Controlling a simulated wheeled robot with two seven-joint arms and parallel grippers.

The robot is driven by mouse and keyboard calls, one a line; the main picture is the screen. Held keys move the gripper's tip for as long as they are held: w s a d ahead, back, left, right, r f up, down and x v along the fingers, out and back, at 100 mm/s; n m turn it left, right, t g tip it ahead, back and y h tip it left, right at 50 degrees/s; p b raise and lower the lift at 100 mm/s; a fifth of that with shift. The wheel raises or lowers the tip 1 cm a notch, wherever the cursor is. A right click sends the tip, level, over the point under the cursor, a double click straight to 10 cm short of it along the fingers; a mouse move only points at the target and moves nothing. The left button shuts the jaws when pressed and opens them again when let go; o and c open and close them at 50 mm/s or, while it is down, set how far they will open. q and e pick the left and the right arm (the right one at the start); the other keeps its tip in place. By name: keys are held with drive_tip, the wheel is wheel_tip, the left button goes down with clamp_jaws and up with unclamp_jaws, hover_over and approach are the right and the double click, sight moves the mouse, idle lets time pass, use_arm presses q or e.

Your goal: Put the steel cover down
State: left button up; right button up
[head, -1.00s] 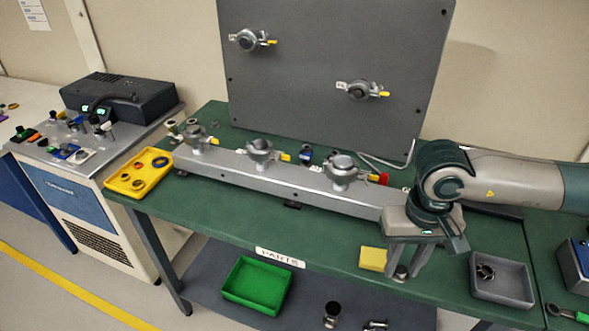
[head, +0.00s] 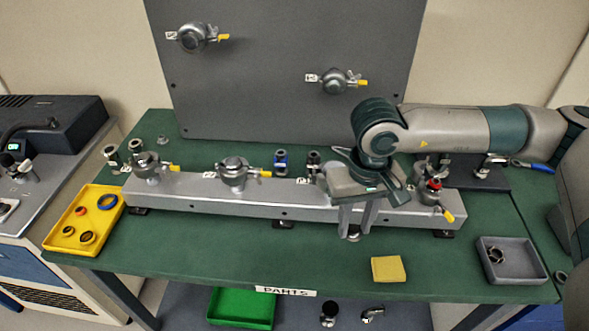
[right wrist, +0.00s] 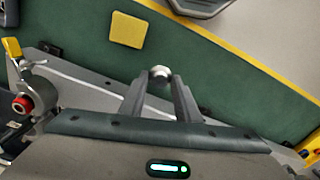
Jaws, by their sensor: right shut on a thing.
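The steel cover (head: 353,235) is a small silvery piece, mostly hidden between the fingertips of my right gripper (head: 355,226). It also shows in the right wrist view (right wrist: 160,73) as a bright rounded end between the two fingers. My right gripper is shut on it, fingers pointing down, near the front side of the long grey rail (head: 205,198). I cannot tell whether the cover touches anything. The gripper hides part of the rail and what stands on it there. My left gripper is not in view.
A yellow pad (head: 388,269) lies on the green bench (head: 190,255). A grey tray (head: 528,264) with a ring-like part is at right, a yellow tray (head: 63,240) with several rings at left. Clamped fittings (head: 236,172) stand on the rail. Bench front is largely clear.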

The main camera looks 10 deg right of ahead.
drive_tip(key=shift+w+a, duration=0.15)
drive_tip(key=shift+w, duration=0.4)
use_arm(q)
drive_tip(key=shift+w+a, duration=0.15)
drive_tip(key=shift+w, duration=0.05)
use_arm(e)
drive_tip(key=shift+s, duration=0.1)
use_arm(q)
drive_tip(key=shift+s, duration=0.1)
use_arm(e)
drive_tip(key=shift+s, duration=0.1)
